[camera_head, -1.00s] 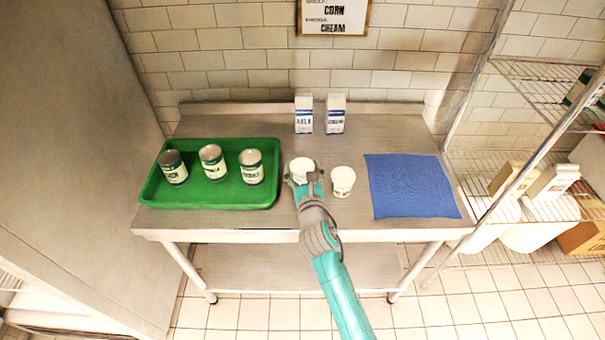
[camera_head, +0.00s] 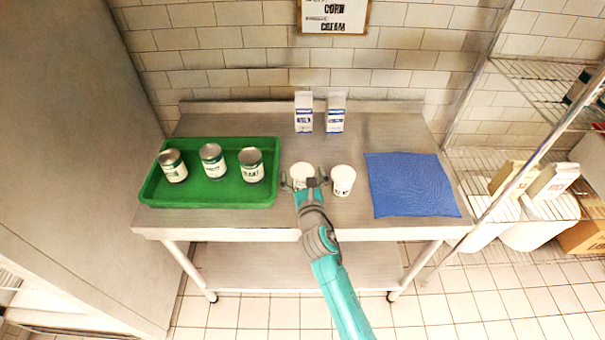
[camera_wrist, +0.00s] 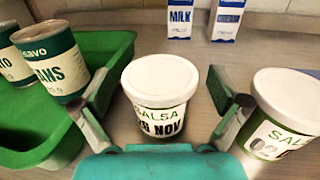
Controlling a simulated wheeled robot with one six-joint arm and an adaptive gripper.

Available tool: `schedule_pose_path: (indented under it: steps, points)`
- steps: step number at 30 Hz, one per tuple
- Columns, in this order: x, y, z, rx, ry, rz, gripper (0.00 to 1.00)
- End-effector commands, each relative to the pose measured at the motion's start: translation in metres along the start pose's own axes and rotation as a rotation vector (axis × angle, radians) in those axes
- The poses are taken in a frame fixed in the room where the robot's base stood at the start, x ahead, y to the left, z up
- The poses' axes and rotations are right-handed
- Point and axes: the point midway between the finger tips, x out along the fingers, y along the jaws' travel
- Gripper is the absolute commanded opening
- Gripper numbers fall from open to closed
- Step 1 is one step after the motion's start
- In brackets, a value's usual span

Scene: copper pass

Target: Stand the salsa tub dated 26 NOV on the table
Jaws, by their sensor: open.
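The salsa tub dated 26 NOV (camera_wrist: 160,84) stands upright on the steel table (camera_head: 250,222), its white lid up and its label facing the wrist camera. The first date digit is partly hard to read. The tub also shows in the head view (camera_head: 301,172). My gripper (camera_wrist: 165,108) is open, with one finger on each side of this tub and gaps between; it also shows in the head view (camera_head: 306,184). A second salsa tub (camera_wrist: 284,112) stands upright just right of my right finger, its date only partly visible; it also shows in the head view (camera_head: 343,180).
A green tray (camera_head: 215,199) with three cans (camera_head: 251,165) lies to the left, close to my left finger. A blue cloth (camera_head: 411,184) lies to the right. Two cartons (camera_head: 304,112) (camera_head: 336,113) stand behind. Bare table lies between cartons and tubs.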

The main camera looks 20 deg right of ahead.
Motion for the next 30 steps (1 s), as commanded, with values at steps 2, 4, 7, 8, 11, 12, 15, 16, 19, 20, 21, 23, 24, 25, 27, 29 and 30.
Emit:
schedule_pose_path:
  steps: [2, 4, 7, 8, 11, 12, 15, 16, 19, 20, 21, 23, 24, 25, 27, 29, 30]
  points:
    - [0.0, 0.0, 0.001, 0.0, 0.0, 0.0, 0.98]
    - [0.0, 0.0, 0.004, 0.001, -0.001, 0.0, 0.98]
    - [-0.012, 0.0, 0.001, 0.0, 0.002, 0.001, 0.98]
    - [-0.016, 0.001, 0.002, 0.0, 0.001, 0.001, 0.98]
    - [-0.034, 0.001, 0.002, -0.001, 0.001, 0.002, 0.98]
    - [-0.042, 0.0, 0.001, -0.001, 0.002, 0.002, 0.98]
    - [-0.061, 0.0, 0.002, -0.001, 0.002, 0.001, 0.98]
    - [-0.067, 0.0, 0.001, -0.002, 0.003, 0.001, 0.98]
    - [-0.085, 0.0, 0.002, -0.002, 0.002, 0.002, 0.98]
    - [-0.089, 0.0, 0.002, -0.001, 0.001, 0.002, 0.98]
    - [-0.096, 0.0, 0.002, -0.001, 0.002, 0.002, 0.98]
    - [-0.103, 0.0, 0.003, -0.002, 0.0, 0.002, 0.98]
    - [-0.107, 0.001, 0.002, 0.0, 0.001, 0.002, 0.98]
    - [-0.11, 0.001, 0.002, 0.0, 0.002, 0.002, 0.98]
    - [-0.115, 0.0, 0.003, -0.001, 0.0, 0.001, 0.98]
    - [-0.118, 0.0, 0.003, 0.0, 0.0, 0.001, 0.98]
    - [-0.119, 0.0, 0.003, 0.0, 0.0, 0.0, 0.98]
